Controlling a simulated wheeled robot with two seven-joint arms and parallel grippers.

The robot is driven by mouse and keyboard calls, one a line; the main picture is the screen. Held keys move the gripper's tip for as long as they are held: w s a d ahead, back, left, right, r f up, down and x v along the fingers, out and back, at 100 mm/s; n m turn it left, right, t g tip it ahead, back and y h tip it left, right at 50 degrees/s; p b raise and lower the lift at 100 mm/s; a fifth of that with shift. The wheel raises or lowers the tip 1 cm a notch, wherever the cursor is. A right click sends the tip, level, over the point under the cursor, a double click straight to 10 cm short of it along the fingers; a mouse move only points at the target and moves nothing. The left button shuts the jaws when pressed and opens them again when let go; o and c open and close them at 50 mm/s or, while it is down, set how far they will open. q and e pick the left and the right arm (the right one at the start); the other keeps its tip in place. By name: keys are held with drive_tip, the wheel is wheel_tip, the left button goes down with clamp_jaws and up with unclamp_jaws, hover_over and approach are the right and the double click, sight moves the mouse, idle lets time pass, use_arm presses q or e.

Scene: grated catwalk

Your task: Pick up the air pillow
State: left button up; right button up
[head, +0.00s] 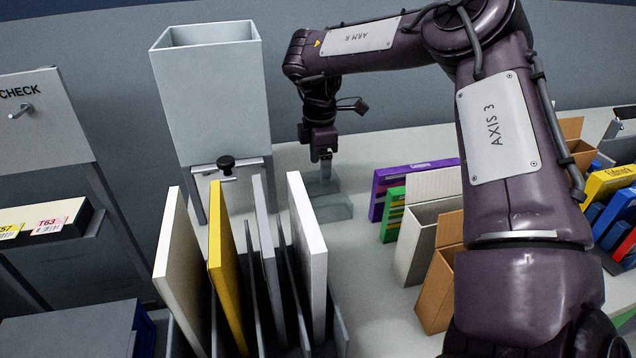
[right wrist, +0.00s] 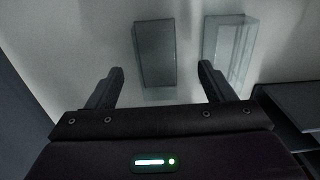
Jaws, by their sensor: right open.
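Two pale, see-through, block-shaped pieces that look like air pillows lie on the light counter. In the head view one air pillow (head: 327,208) lies just in front of my right gripper (head: 325,176), and the other is partly hidden behind the fingers. In the right wrist view a greyer piece (right wrist: 155,52) lies ahead, between the lines of the fingers, and a clearer piece (right wrist: 230,50) lies to its right. My right gripper (right wrist: 161,78) is open and empty, pointing down above the counter. I cannot tell its exact height. My left gripper is not in view.
A rack with upright panels, including a yellow one (head: 227,265), stands in front. A grey hopper (head: 212,95) stands at left behind it. Purple (head: 412,176) and open cardboard boxes (head: 440,283) stand to the right.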

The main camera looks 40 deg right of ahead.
wheel_tip(320, 180, down, 5)
drive_tip(key=shift+w+d+r, duration=0.1)
drive_tip(key=shift+w+d, duration=0.05)
